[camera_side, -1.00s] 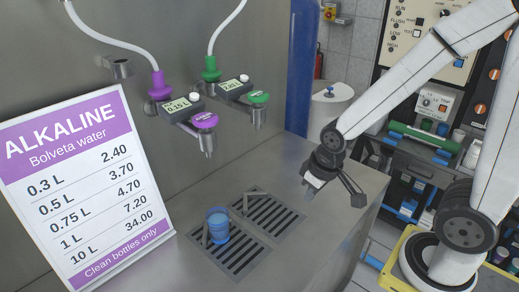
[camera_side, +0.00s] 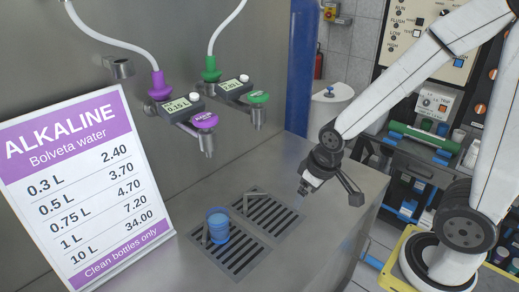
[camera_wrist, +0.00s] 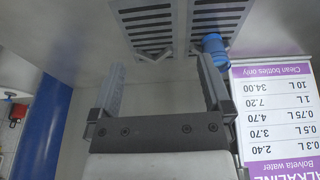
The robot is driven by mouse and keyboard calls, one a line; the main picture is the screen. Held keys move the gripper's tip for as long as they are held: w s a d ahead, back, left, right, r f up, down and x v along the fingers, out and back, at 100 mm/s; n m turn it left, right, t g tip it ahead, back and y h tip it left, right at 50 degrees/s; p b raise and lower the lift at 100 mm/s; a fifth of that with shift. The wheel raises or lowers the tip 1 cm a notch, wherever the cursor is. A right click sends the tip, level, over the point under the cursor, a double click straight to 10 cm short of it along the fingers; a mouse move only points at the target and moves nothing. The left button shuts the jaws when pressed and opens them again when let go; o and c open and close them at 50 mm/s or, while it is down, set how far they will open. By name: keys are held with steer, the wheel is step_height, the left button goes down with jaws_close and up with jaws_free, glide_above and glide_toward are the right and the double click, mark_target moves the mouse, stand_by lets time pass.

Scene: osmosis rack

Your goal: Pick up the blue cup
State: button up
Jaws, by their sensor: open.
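The blue cup (camera_side: 218,227) stands upright on the left drain grate in the side view, beside a small metal bracket. My gripper (camera_side: 330,192) is to the right of the cup and higher, over the right part of the steel counter, apart from the cup. In the wrist view the cup (camera_wrist: 214,47) shows at the upper right, just beyond the tip of the right finger. My gripper (camera_wrist: 160,88) is open there, with nothing between its two fingers.
Two drain grates (camera_side: 273,217) are set in the steel counter. A purple tap (camera_side: 204,122) and a green tap (camera_side: 259,98) hang above them. A white price sign (camera_side: 78,185) stands left of the cup. The counter's right side is clear.

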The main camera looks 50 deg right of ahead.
mark_target(227, 212)
steer(key=w+d+f+n+t+y, duration=0.1)
steer(key=w+f+n+t, duration=0.15)
steer(key=w, duration=0.55)
steer(key=w+f+n+t+y, duration=0.1)
steer(key=w+n+t, duration=0.2)
steer(key=w, duration=0.4)
steer(key=a+f+n+y, duration=0.2)
steer(key=y, duration=0.1)
steer(key=w+a+f+n+g+y, duration=0.1)
steer(key=a+f+n+y, duration=0.1)
steer(key=y, duration=0.1)
steer(key=a+f+n+y, duration=0.2)
steer(key=y, duration=0.1)
steer(key=shift+w+a+f+g, duration=0.15)
steer(key=shift+w+a+g, duration=0.1)
steer(key=shift+g, duration=0.1)
steer(key=shift+s+a+f+n+y, duration=0.25)
steer(key=shift+s+n+y, duration=0.2)
steer(key=shift+y, duration=0.15)
steer(key=shift+x, duration=3.95)
steer(key=shift+d+g, duration=0.1)
steer(key=shift+g, duration=0.2)
steer(key=c, duration=1.1)
